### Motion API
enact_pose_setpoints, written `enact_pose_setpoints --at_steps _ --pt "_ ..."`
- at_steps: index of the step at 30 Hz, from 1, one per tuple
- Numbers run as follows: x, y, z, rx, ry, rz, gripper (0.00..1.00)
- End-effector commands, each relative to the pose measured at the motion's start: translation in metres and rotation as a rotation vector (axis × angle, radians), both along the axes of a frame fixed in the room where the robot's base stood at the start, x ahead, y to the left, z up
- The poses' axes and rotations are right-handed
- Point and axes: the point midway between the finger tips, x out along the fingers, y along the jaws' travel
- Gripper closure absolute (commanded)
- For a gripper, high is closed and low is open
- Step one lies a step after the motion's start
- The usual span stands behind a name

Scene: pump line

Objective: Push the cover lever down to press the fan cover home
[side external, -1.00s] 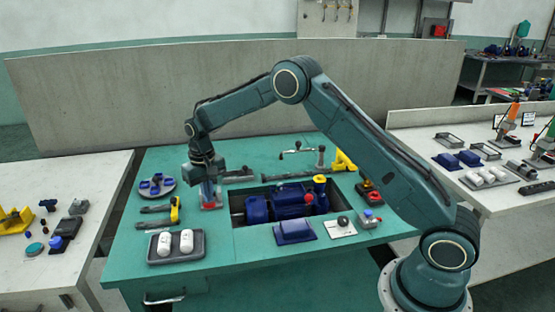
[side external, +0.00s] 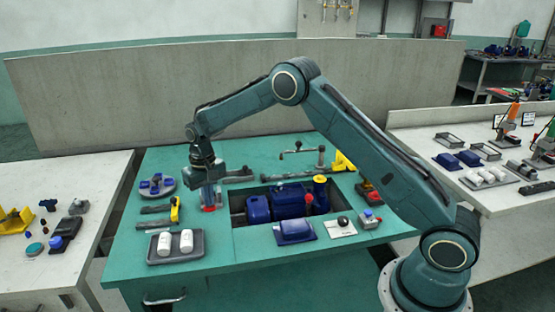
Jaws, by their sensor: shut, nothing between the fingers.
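My gripper (side external: 209,201) is shut and points down over the left end of the recess in the green bench. A red piece shows low at its fingertips, with some blue beside it. I cannot tell whether this is the cover lever's end, or whether the fingers touch it. The blue pump-motor unit (side external: 290,199) lies in the recess, to the right of my gripper. A blue rounded housing (side external: 257,209) at its left end looks like the fan cover. Any gap between it and the motor is too small to tell.
A red-knobbed post (side external: 309,199) and a yellow-topped cylinder (side external: 320,188) stand at the recess's right. A metal arm fixture (side external: 320,160) stands behind. A tray (side external: 160,256) with white bottles and a yellow-handled tool (side external: 175,210) lie left.

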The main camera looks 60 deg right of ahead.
Motion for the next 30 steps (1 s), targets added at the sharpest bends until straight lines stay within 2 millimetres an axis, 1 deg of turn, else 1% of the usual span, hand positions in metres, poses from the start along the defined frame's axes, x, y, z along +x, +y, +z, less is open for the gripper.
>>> enact_pose_setpoints --at_steps 15,30 --pt "-0.0006 0.0006 -0.002 0.0 0.001 0.0 1.0" --pt "-0.0025 0.0029 -0.0104 0.0 0.001 0.0 1.0"
